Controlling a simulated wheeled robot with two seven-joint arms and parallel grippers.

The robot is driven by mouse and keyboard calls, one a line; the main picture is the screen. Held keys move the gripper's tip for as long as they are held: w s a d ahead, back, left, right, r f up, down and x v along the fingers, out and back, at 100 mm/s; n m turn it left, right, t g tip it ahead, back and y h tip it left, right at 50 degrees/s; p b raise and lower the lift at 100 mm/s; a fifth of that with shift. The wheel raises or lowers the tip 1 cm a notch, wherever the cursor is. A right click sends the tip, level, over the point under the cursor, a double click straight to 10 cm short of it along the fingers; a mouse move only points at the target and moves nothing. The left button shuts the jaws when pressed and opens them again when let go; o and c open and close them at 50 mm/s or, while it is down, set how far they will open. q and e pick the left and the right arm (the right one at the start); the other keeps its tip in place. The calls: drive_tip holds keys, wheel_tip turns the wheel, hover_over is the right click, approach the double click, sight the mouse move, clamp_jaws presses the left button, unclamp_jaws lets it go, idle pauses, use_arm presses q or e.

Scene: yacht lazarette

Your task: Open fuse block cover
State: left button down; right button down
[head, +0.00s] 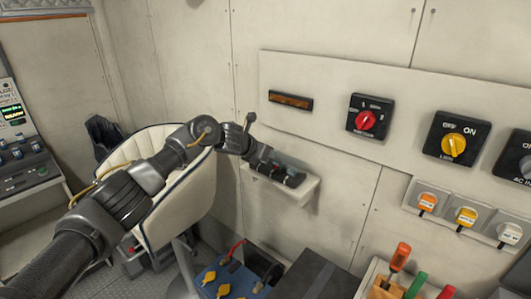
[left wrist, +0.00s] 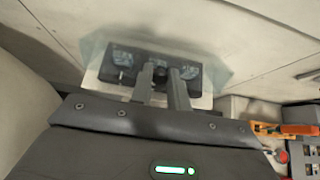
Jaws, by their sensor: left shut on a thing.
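The fuse block (head: 290,178) is a dark block on a small white wall shelf (head: 305,190) in the head view. In the left wrist view the fuse block (left wrist: 122,60) shows through a clear, bluish cover (left wrist: 212,68) that spreads around it. My left gripper (head: 264,163) is at the fuse block's left side in the head view. In the left wrist view its two fingers (left wrist: 162,76) reach to the middle of the front and are shut on what appears to be the cover's front; the fingers hide the exact grip point. My right gripper is out of view.
A wall panel above holds a red rotary switch (head: 366,119) and a yellow one (head: 453,145). A cream seat (head: 185,195) stands left of the shelf. Below are a blue battery (head: 225,281) with yellow caps and a wooden tray (head: 375,283) with colored-handled tools.

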use_arm(q)
drive_tip(key=c, duration=1.3)
unclamp_jaws()
drive_tip(key=shift+c, duration=0.2)
drive_tip(key=b+v, duration=0.4)
drive_tip(key=v, duration=0.6)
drive_tip(key=shift+s+a+r, duration=0.15)
drive_tip(key=shift+a+r, duration=0.1)
